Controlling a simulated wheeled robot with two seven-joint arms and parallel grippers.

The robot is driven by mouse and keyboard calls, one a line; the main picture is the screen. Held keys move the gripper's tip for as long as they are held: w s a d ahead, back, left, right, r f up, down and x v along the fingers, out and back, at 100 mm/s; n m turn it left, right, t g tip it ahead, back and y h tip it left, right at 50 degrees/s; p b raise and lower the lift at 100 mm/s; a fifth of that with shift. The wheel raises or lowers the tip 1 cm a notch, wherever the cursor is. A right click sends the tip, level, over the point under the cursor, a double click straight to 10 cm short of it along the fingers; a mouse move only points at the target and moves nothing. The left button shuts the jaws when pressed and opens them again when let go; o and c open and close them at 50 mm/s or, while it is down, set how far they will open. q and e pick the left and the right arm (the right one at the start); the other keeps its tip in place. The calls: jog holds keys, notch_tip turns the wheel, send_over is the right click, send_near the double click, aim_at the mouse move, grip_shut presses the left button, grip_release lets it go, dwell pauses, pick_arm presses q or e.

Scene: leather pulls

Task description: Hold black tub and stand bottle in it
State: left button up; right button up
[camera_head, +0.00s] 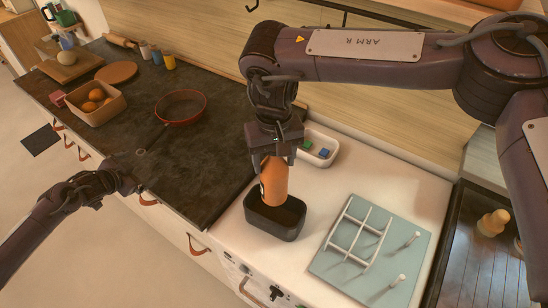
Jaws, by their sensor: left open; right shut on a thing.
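The black tub (272,226) stands on the white counter surface near its front edge. An orange bottle (274,186) is upright over the tub, with its lower end inside the tub's rim. Whether the bottle touches the tub's floor is hidden by the tub's front wall. My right gripper (274,157) comes from above and is shut on the top part of the bottle. My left gripper (137,185) is open and empty at the front edge of the dark counter, well to the left of the tub and apart from it.
A pale blue board with a white rack (362,238) lies right of the tub. A white tray (321,150) with small blocks is behind it. A red pan (181,106) and a fruit box (92,104) stand on the dark counter, which is clear nearer the tub.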

aim_at(251, 214)
pick_arm(q)
jog(key=s+d+m+h, duration=0.1)
jog(key=d, duration=0.4)
jog(key=s+d+g+h, duration=0.1)
jog(key=d+h, duration=0.1)
jog(key=d, duration=0.4)
jog(key=s+d+f+m+g+h, duration=0.1)
jog(key=d+h, duration=0.1)
jog(key=d, duration=0.4)
jog(key=shift+d+m, duration=0.15)
jog(key=shift+m, duration=0.15)
pick_arm(e)
jog(key=shift+d, duration=0.1)
pick_arm(q)
jog(key=s+d+m+g+h, duration=0.1)
jog(key=s+d, duration=0.2)
jog(key=d, duration=0.2)
jog(key=s+d+m+g+h, duration=0.1)
jog(key=s+d+g+h, duration=0.1)
jog(key=s+d, duration=0.2)
jog(key=s+d+g+h, duration=0.1)
jog(key=s+d, duration=0.2)
jog(key=d, duration=0.3)
jog(key=shift+s+f+m+g, duration=0.1)
jog(key=shift+s+m+g, duration=0.1)
jog(key=shift+m+g, duration=0.2)
jog(key=shift+s+d+f, duration=0.1)
jog(key=shift+d, duration=0.2)
jog(key=x, duration=0.9)
jog(key=shift+d, duration=0.3)
